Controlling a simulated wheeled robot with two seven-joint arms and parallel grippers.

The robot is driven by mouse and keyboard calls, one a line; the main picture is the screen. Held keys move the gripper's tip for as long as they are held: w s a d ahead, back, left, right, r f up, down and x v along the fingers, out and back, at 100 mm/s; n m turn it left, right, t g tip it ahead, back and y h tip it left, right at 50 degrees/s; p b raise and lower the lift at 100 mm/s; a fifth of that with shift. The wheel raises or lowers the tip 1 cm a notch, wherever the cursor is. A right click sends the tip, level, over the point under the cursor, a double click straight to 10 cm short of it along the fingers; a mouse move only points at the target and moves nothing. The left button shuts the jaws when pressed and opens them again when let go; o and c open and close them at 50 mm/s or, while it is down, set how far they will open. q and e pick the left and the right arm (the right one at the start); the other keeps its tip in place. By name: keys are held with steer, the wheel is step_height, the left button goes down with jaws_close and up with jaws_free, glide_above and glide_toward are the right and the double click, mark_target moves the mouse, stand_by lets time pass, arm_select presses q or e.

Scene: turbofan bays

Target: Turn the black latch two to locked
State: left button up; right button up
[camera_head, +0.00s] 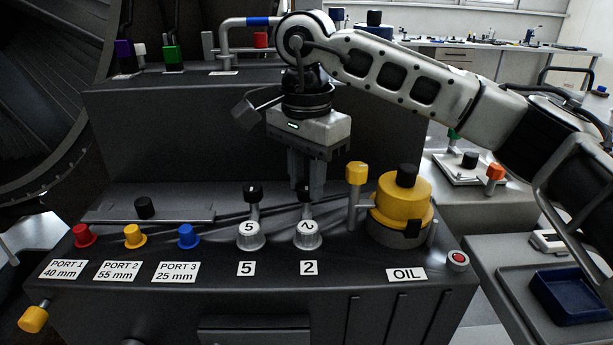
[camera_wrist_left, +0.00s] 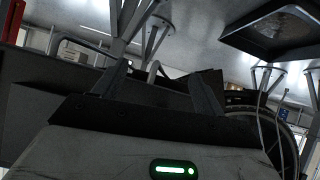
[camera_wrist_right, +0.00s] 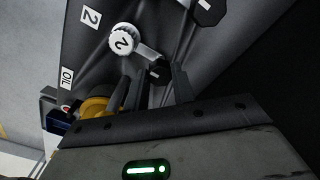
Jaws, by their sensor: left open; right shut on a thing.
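Latch two has a silver knob (camera_head: 307,236) marked 2 above the "2" label, with a black-tipped lever standing up behind it. My right gripper (camera_head: 306,194) points down from above and is shut on the black tip, which its fingers partly hide. In the right wrist view the black lever tip (camera_wrist_right: 158,72) lies between the fingers of my right gripper (camera_wrist_right: 158,88), and the silver knob (camera_wrist_right: 122,39) shows beyond them. My left gripper (camera_wrist_left: 160,85) shows only in the left wrist view, open and empty, away from the panel.
A similar latch 5 (camera_head: 250,236) stands close on the left. A yellow lever (camera_head: 356,174) and a yellow OIL cap (camera_head: 402,207) stand close on the right. Red, yellow and blue port plugs (camera_head: 134,236) line the left. A blue tray (camera_head: 568,295) lies at far right.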

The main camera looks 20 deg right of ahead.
mark_target(306, 185)
steer(key=shift+r, duration=0.1)
stand_by(0.3)
steer(key=o, duration=1)
step_height(306, 185, up, 16)
steer(key=shift+f+p, duration=0.1)
steer(key=shift+p, duration=1.05)
